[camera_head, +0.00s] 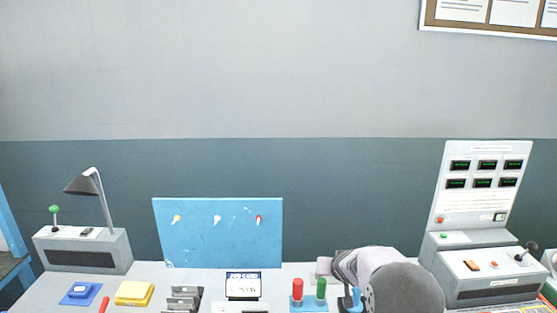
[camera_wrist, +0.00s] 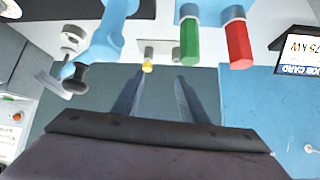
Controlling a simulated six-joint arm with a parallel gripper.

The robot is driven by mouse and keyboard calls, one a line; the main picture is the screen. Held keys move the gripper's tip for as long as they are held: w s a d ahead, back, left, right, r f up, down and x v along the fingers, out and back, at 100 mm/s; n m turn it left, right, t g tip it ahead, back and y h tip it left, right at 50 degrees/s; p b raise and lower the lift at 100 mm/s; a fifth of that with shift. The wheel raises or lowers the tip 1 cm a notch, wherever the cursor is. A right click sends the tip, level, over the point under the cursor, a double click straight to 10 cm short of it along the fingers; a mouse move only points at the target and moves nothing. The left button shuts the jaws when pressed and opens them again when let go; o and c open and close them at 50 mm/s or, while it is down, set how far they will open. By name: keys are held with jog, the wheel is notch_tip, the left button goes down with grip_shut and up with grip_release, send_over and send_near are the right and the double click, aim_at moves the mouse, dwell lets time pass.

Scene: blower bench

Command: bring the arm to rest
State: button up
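My gripper (camera_wrist: 157,98) shows in the wrist view as two dark grey fingers standing apart with a gap between them. Nothing is held in the gap. A small yellow-tipped part (camera_wrist: 147,66) appears beyond the fingers, apart from them as far as I can tell. In the head view my arm rises at the lower right of centre as grey rounded links, and its gripper is hidden there.
A red cylinder (camera_head: 298,289) and a green cylinder (camera_head: 321,289) stand close left of my arm. A blue fixture (camera_wrist: 108,38) with a black knob is near the fingers. A blue pegboard (camera_head: 217,246), a lamp (camera_head: 84,186) and a console (camera_head: 490,274) stand along the bench.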

jog(key=s+a+g+p, duration=0.1)
jog(key=s+g, duration=0.2)
jog(key=s, duration=1.1)
jog(key=s+a+r+n+g+p, duration=0.1)
jog(key=s+g+p, duration=0.1)
jog(key=s, duration=1.2)
jog(key=s+a+g+y+p, duration=0.1)
jog(key=s+g, duration=0.3)
jog(key=s, duration=1)
jog(key=shift+a+r+n+p, duration=0.3)
jog(key=shift+a+r, duration=0.1)
jog(key=shift+a, duration=0.1)
